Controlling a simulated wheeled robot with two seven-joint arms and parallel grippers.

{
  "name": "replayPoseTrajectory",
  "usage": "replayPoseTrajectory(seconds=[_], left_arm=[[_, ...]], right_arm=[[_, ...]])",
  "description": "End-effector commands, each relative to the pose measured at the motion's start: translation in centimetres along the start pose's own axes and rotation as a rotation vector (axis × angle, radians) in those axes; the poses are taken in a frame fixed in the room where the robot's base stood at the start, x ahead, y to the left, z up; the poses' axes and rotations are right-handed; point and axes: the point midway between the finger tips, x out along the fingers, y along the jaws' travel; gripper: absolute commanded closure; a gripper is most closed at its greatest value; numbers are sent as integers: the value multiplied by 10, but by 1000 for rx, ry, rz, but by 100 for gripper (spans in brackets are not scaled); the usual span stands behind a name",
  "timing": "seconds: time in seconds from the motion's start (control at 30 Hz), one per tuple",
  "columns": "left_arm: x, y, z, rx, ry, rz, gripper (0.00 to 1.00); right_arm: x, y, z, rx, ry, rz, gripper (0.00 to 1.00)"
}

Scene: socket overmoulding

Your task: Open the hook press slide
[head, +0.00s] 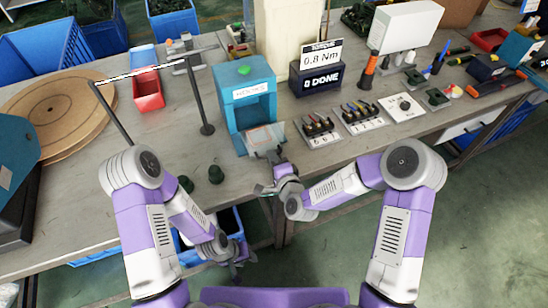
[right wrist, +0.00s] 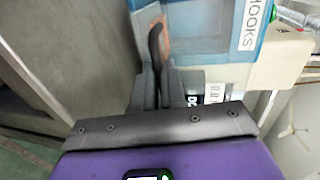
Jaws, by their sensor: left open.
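The hook press (head: 238,110) is a blue box labelled HOOKS with a green button on top, standing near the front of the bench. A pale, see-through slide (head: 262,138) sticks out at its lower front. In the right wrist view, the blue press (right wrist: 195,28) and the dark slide handle (right wrist: 156,42) show ahead. My right gripper (right wrist: 155,90) is at the front of the press, with its fingers close on both sides of the handle. It also shows in the head view (head: 268,175). My left gripper (head: 236,262) is open and empty, low in front of the bench.
A black 0.8 Nm DONE display (head: 317,78) stands right of the press, with tool trays (head: 319,130) in front. A dark metal stand (head: 207,128) and a red bin (head: 148,90) are to the left.

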Motion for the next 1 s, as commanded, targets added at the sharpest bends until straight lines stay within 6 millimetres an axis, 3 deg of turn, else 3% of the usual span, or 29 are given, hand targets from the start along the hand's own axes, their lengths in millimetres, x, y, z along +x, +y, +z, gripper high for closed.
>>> replayPoseTrajectory(seconds=[0.03, 0.17, 0.47, 1.0], left_arm=[[0, 0, 0, 0, 0, 0, 57], [0, 0, 0, 0, 0, 0, 57], [0, 0, 0, 0, 0, 0, 57], [-11, 4, 0, 0, 0, 0, 57]], right_arm=[[0, 0, 0, 0, 0, 0, 82], [0, 0, -1, 0, 1, 0, 65], [-2, 0, -1, 0, 1, 1, 65], [-71, 0, -1, 0, 1, 0, 65]])
